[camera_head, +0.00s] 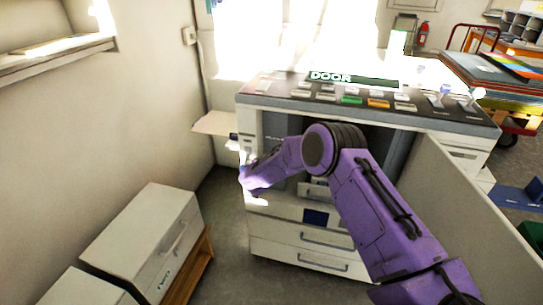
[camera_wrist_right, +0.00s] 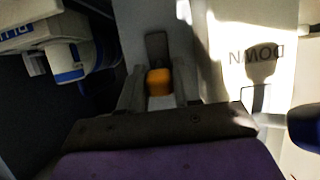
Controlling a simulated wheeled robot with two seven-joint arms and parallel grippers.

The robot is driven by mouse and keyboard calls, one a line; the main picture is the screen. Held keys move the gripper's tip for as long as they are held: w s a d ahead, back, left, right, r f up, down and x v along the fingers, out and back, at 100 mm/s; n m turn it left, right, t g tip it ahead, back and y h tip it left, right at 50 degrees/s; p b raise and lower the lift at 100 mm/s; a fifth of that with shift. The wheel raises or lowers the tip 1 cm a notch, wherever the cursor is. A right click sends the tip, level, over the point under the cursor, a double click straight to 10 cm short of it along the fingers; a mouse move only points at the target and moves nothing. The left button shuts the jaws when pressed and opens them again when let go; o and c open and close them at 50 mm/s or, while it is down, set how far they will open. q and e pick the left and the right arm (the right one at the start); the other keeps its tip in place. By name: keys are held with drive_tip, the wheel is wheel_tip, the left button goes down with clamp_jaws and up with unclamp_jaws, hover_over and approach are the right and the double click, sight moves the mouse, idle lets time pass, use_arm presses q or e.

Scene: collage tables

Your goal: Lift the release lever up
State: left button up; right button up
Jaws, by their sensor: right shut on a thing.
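My right arm, purple, reaches across the front of a large grey-white machine (camera_head: 300,228) in the head view. Its gripper (camera_head: 245,181) is at the machine's left front edge, and its fingertips are unclear there. In the right wrist view the gripper (camera_wrist_right: 158,88) is shut on the release lever (camera_wrist_right: 159,82), seen as an orange block between the two fingers. A dark strip (camera_wrist_right: 156,45) lies just beyond it on a pale panel. The lever is not distinguishable in the head view. My left gripper is not in view.
A blue-and-white part (camera_wrist_right: 68,60) is at the left of the wrist view. The machine's open door (camera_head: 465,195) stands right of my arm. White boxes (camera_head: 140,235) stand at lower left.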

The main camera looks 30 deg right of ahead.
drive_tip(key=shift+w+r+g+y+p, duration=0.1)
drive_tip(key=shift+r+g+y+p, duration=0.25)
drive_tip(key=shift+p, duration=0.35)
drive_tip(key=shift+f, duration=0.15)
drive_tip(key=o, duration=1)
drive_tip(key=shift+c, duration=0.2)
drive_tip(key=v, duration=1)
drive_tip(key=shift+r+p, duration=0.25)
drive_tip(key=shift+p, duration=0.15)
drive_tip(key=shift+a, duration=0.1)
